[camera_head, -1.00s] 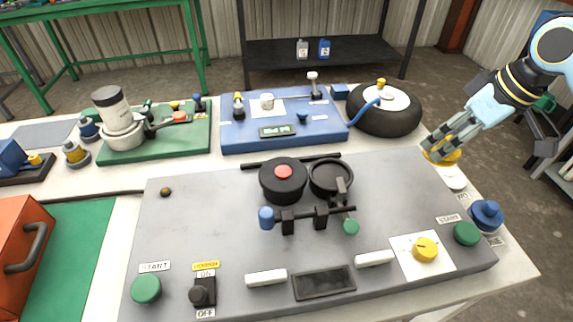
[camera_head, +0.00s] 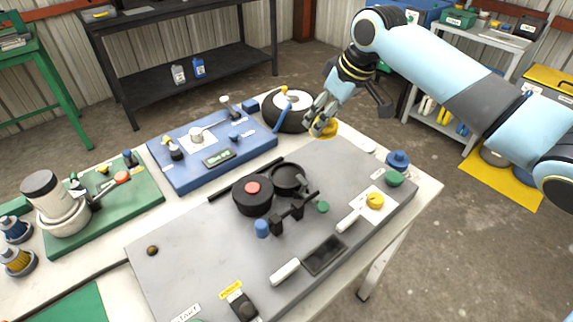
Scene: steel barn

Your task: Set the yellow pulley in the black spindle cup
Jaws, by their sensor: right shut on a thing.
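The black spindle cup (camera_head: 287,180) appears to be the open, round black cup at the back of the grey board, left of and nearer than the pulley. It looks empty. The pulley and the cup are clearly apart. My left gripper is not in view.
A black drum with a red centre (camera_head: 252,194) touches or nearly touches the cup's left side. A black bar with a blue knob (camera_head: 261,229) stands in front. The blue board (camera_head: 240,158) is further left.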

